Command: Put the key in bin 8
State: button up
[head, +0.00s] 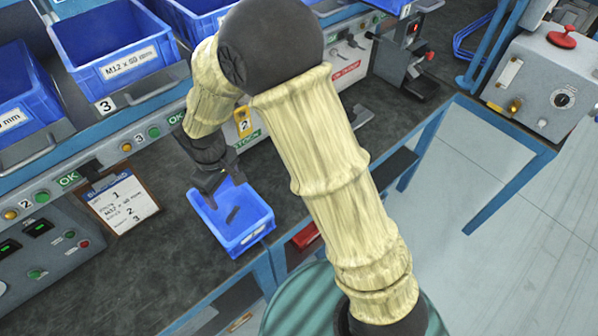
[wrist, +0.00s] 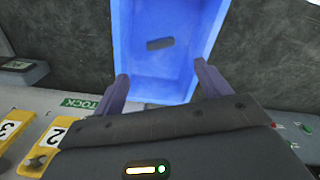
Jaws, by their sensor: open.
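A small dark oblong piece, which looks like the key (head: 232,214), lies on the floor of a small open blue bin (head: 263,219) on the dark bench top. In the wrist view the same piece (wrist: 160,43) lies flat inside the blue bin (wrist: 127,20), beyond my fingertips. My gripper (head: 216,196) is over the bin's back left part, pointing down. In the wrist view my gripper (wrist: 159,76) has its two fingers wide apart with nothing between them. The small bin's front label is too small to read. I see no bin marked 8.
Larger blue bins, one above a plate marked 3 (head: 107,104), stand on the raised shelf at upper left. Yellow tags, including tag 2 (wrist: 52,134), sit beside the STOCK label. A clipboard sheet (head: 122,203) lies left of the small bin. The bench front edge is close.

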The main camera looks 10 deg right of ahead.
jog(key=s+d+r+m+t, duration=0.1)
jog(key=s+d+r+m, duration=0.1)
jog(key=d, duration=0.6)
jog(key=s+d+r+m, duration=0.2)
jog(key=d+m, duration=0.3)
jog(key=d, duration=0.4)
jog(key=s+d+r+m+t, duration=0.1)
jog(key=s+d+r+m, duration=0.2)
jog(key=d, duration=0.5)
jog(key=shift+d+r+m+t, duration=0.2)
jog(key=shift+r+m+t, duration=0.15)
jog(key=shift+r, duration=0.45)
